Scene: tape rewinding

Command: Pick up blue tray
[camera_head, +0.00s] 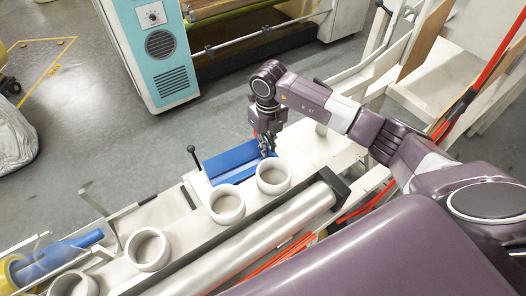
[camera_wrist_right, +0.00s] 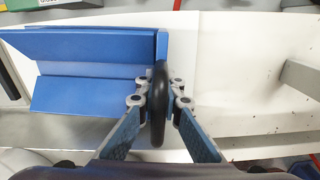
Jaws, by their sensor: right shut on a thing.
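The blue tray (camera_head: 232,162) is a V-shaped blue piece on the white bench, just behind the row of white rings. In the right wrist view the tray (camera_wrist_right: 95,48) fills the upper left, with its end wall near the middle. My right gripper (camera_head: 265,146) is at the tray's right end, pointing down. In the wrist view its fingers (camera_wrist_right: 160,100) close around a black rounded piece at the tray's end wall. The exact contact is partly hidden by that piece. I cannot tell whether the tray is off the bench. My left gripper is not in view.
White rings (camera_head: 274,177) stand in a row beside a long metal roller (camera_head: 255,240). A black-knobbed lever (camera_head: 192,150) rises left of the tray. A blue bottle-like object (camera_head: 62,255) lies at lower left. A teal and white machine (camera_head: 155,50) stands behind, across open grey floor.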

